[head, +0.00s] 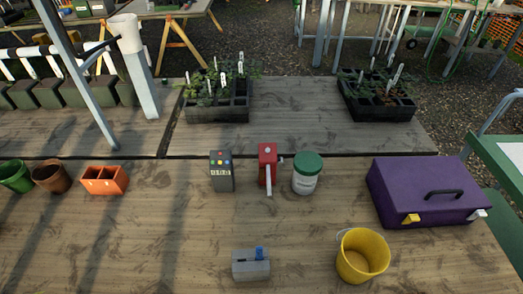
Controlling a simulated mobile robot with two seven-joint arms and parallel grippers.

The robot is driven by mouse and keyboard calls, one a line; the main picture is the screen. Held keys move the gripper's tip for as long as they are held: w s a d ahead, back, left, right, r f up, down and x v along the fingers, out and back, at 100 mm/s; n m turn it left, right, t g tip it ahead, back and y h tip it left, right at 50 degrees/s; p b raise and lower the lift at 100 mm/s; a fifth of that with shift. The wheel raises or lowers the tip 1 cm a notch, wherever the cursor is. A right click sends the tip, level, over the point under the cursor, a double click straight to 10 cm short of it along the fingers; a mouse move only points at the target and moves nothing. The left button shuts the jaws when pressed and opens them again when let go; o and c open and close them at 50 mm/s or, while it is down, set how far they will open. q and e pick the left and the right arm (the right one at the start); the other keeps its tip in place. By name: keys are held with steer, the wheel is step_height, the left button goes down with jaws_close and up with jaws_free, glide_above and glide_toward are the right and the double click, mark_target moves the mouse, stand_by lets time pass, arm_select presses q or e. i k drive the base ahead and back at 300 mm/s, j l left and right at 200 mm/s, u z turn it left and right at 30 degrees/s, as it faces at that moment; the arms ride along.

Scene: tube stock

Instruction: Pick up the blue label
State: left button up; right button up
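The blue label (259,253) is a small upright blue piece at the front middle of the wooden table. It stands in a grey block (251,271) with a dark slot along its top. The label's lower end is hidden in the block. Neither of my grippers shows in the head view, so nothing is seen touching the label.
A yellow bucket (362,257) stands right of the block. Behind are a grey box with coloured buttons (221,172), a red cranked device (267,165), and a green-lidded tub (307,174). A purple case (425,185) is at right. The table left of the block is clear.

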mark_target(259, 250)
steer(key=l+u, duration=0.35)
steer(key=k+j+z, duration=0.35)
steer(key=i, duration=0.35)
steer(key=l+u, duration=0.4)
steer(key=l, duration=0.25)
steer(key=l+u, duration=0.45)
steer(key=l, duration=0.25)
steer(key=k+l+u, duration=0.1)
steer(key=l+u, duration=0.3)
steer(key=l, duration=0.25)
